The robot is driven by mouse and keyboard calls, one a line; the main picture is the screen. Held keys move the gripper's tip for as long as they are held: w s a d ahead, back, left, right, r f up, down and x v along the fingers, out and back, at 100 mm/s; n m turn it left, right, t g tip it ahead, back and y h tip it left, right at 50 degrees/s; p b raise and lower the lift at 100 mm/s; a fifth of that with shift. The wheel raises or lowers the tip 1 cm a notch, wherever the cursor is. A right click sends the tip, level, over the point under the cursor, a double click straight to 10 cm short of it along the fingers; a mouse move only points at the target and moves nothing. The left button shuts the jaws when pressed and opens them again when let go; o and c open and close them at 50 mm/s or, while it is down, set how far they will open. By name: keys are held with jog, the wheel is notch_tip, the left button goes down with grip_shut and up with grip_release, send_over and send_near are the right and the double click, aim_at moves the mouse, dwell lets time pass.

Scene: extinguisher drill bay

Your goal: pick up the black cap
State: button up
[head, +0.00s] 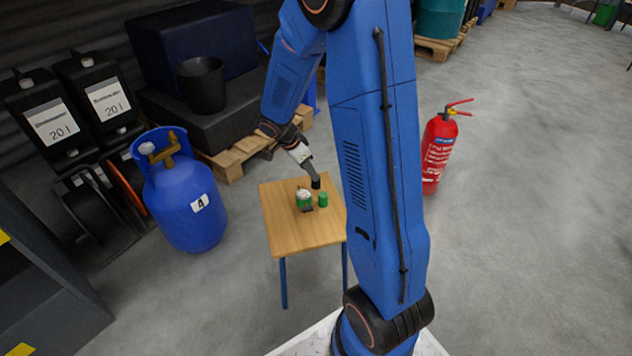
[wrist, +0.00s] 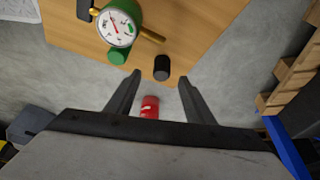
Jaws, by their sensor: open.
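The black cap (head: 316,183) is a small dark cylinder on the wooden table (head: 285,238), near its far edge. In the wrist view the black cap (wrist: 161,68) stands just beyond the fingertips, between their lines. My gripper (wrist: 159,79) is open and empty, with one finger on each side. In the head view my gripper (head: 313,174) reaches in from the far side, close to the cap. Whether a finger touches the cap cannot be told.
A green-bodied pressure gauge (wrist: 118,27) with a brass stem and a green cap (wrist: 117,56) stand near the black cap. A blue gas cylinder (head: 185,205) stands left of the table, a red extinguisher (head: 438,150) right. A pallet (head: 235,155) lies behind. Floor at right is clear.

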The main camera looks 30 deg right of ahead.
jog(key=shift+d+x, duration=0.15)
jog(key=shift+x, duration=1.7)
jog(key=shift+d+x, duration=0.1)
jog(key=shift+x, duration=1.75)
jog(key=shift+w+r, duration=0.15)
jog(key=shift+w, duration=0.05)
jog(key=c, duration=1.2)
